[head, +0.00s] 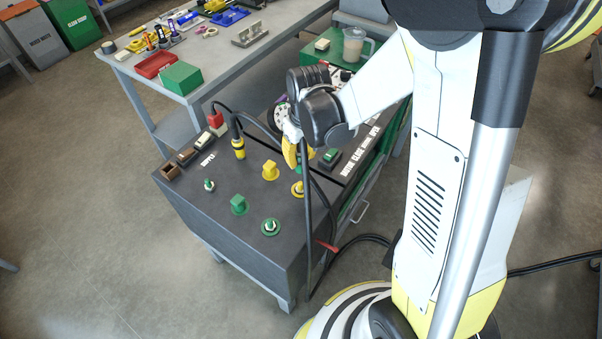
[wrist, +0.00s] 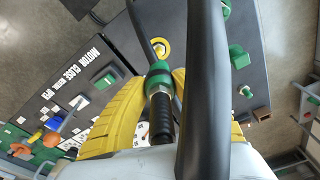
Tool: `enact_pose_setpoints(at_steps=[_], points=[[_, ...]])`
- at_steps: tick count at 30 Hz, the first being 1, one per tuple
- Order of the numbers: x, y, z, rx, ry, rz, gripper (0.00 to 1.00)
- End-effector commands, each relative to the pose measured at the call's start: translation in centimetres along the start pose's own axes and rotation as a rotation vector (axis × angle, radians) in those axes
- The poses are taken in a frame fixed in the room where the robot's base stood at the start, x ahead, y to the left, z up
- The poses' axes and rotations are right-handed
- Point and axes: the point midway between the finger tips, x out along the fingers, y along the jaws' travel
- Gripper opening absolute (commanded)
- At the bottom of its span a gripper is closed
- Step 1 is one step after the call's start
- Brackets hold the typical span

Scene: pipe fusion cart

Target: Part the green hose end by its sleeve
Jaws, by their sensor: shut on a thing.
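My gripper (wrist: 159,84) has yellow fingers closed on either side of the green hose end (wrist: 158,76), around its green sleeve. A silver band and a ribbed black section show behind the sleeve. In the head view my gripper (head: 296,154) is above the right part of the cart top, and only a bit of green shows below it. The black hose (wrist: 205,85) crosses close in front of the wrist camera; in the head view it hangs past the cart's front edge. The tip's far face is hidden. A green-ringed port (head: 270,227) on the cart top is empty of any hose.
The dark cart top (head: 190,215) carries a yellow port (head: 298,189), yellow block (head: 270,170), green block (head: 239,204) and small green fitting (head: 209,185). A yellow hose end (head: 238,148) stands left of my gripper, its hose running behind. A workbench (head: 215,65) stands beyond.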

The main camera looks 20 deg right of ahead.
Motion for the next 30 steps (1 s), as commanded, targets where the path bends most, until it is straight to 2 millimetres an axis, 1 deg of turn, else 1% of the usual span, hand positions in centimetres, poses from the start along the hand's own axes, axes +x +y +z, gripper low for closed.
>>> enact_pose_setpoints(at_steps=[1,17,27,29,30], points=[[-0.8,0.0,-0.1,0.000,0.000,0.000,0.00],[-5.2,0.0,-0.6,0.000,0.000,0.000,0.00],[-5.2,-0.1,-0.6,0.000,0.000,0.000,0.00],[-5.0,-0.6,-0.7,-0.001,0.000,0.000,0.00],[-4.6,-1.3,-0.7,-0.003,0.000,0.000,0.00]])
